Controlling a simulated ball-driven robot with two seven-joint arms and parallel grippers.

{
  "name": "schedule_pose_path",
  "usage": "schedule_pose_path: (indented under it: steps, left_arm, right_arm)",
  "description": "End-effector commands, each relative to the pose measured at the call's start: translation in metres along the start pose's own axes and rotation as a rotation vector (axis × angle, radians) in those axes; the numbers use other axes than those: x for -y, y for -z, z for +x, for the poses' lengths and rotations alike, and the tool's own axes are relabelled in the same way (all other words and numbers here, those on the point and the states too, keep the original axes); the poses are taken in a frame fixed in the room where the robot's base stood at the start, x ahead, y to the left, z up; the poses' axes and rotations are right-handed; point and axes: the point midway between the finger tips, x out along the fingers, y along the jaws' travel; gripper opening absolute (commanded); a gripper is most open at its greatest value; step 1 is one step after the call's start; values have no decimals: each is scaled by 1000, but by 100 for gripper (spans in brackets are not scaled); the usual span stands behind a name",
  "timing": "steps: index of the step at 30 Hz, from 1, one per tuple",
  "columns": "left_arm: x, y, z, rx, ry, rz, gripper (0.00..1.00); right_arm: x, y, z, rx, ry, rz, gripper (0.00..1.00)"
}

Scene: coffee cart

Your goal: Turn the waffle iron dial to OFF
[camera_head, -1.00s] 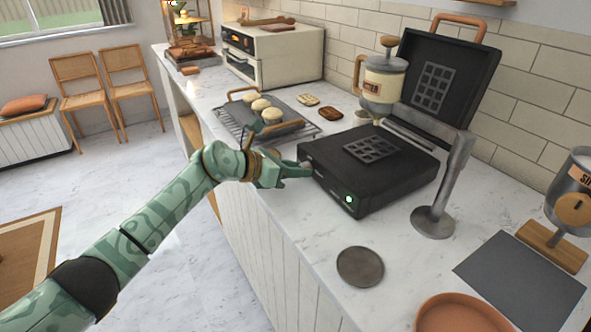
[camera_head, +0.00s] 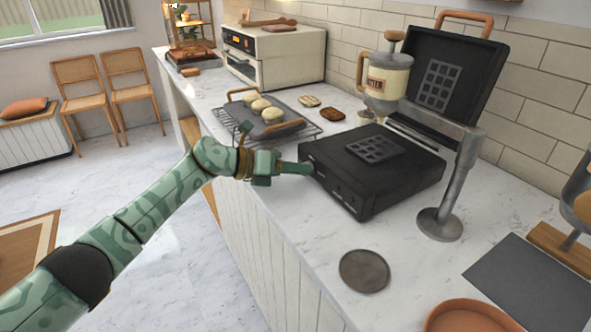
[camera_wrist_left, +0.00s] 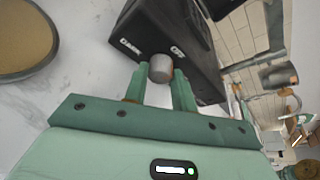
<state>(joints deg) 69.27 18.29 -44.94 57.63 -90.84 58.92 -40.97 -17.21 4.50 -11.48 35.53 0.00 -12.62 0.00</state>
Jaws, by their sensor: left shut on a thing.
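The black waffle iron (camera_head: 340,190) sits on the counter with its lid (camera_head: 450,65) raised open. Its small silver dial (camera_wrist_left: 160,68) shows in the left wrist view, on the front face near the white labels DARK and OFF. My left gripper (camera_head: 306,168) reaches the front of the iron from the left. In the left wrist view its two green fingers (camera_wrist_left: 160,85) are shut on the dial, one on each side. The dial's pointer mark cannot be made out. In the head view the gripper hides the dial, and no lit lamp shows on the front. My right gripper is not in view.
A batter dispenser (camera_head: 388,80) on a metal stand (camera_head: 440,222) rises beside the iron. A rack with a tray of buns (camera_head: 290,131) is behind the gripper. A round grey disc (camera_head: 364,271) and terracotta dish (camera_head: 470,317) lie in front. Some counter between is clear.

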Motion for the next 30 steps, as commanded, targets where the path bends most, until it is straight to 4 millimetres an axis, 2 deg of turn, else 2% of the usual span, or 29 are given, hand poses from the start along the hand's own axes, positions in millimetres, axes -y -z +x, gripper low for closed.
schedule_pose_path:
  steps: [9, 10, 12, 20, 23, 26, 30]
  left_arm:
    - [-1, 1, 0, -1, -2, -1, 3]
    - [-1, 1, 0, -1, -2, -1, 32]
    - [-1, 1, 0, -1, -2, -1, 48]
    - [0, 0, 0, -1, -1, 0, 48]
    - [0, -1, -6, 0, -2, 0, 48]
    - [1, -2, -22, 1, -4, 2, 48]
    - [2, -3, -58, 1, -6, 3, 48]
  right_arm:
    - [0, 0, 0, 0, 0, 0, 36]
    - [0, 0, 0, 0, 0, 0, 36]
    - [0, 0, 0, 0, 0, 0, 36]
    - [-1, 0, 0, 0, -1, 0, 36]
    - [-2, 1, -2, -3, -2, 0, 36]
    - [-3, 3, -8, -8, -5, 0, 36]
    - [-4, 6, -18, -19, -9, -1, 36]
